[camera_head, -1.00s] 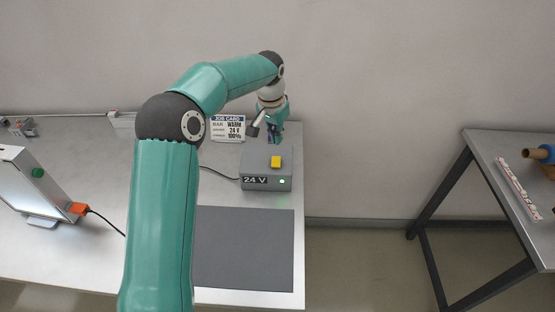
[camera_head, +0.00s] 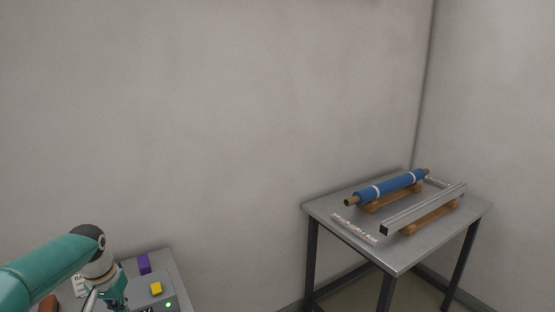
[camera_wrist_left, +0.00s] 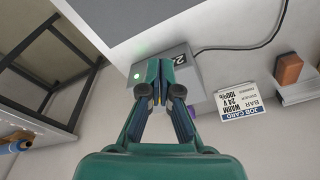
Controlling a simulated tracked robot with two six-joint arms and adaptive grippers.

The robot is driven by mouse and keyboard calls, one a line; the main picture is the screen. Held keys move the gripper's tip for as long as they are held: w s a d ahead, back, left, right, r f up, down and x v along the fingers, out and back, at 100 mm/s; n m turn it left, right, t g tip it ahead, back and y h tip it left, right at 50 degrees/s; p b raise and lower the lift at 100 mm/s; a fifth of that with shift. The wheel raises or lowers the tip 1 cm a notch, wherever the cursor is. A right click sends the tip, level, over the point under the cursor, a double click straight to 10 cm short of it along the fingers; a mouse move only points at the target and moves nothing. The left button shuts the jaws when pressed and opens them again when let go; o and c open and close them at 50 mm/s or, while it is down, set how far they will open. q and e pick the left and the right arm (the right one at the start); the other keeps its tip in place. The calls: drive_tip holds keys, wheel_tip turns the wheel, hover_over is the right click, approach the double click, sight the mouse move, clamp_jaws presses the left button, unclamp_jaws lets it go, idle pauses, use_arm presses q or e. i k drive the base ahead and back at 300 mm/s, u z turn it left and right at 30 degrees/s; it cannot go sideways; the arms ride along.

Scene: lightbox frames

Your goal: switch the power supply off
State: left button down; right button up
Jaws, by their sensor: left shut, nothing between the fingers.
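The power supply (camera_head: 173,298) is a grey box at the bottom left of the head view, partly cut off by the frame edge. Its yellow switch (camera_head: 156,288) stands on top, and its green light (camera_head: 168,304) is lit. In the wrist view the box (camera_wrist_left: 200,76) lies behind my fingers, with the lit green light (camera_wrist_left: 137,76) and part of its number label (camera_wrist_left: 178,58) showing. My left gripper (camera_wrist_left: 160,88) is shut and empty, over the box in that view. In the head view the left gripper (camera_head: 117,300) is beside the switch, on its left. Contact cannot be told. My right gripper is out of view.
A purple block (camera_head: 144,263) stands behind the box. The job card (camera_wrist_left: 245,100) and an orange-brown block (camera_wrist_left: 288,68) show in the wrist view. A second table (camera_head: 330,212) at right holds a blue roll (camera_head: 392,187) and a metal rail (camera_head: 425,208). A gap separates the tables.

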sight(156, 287)
drive_tip(key=k, duration=0.95)
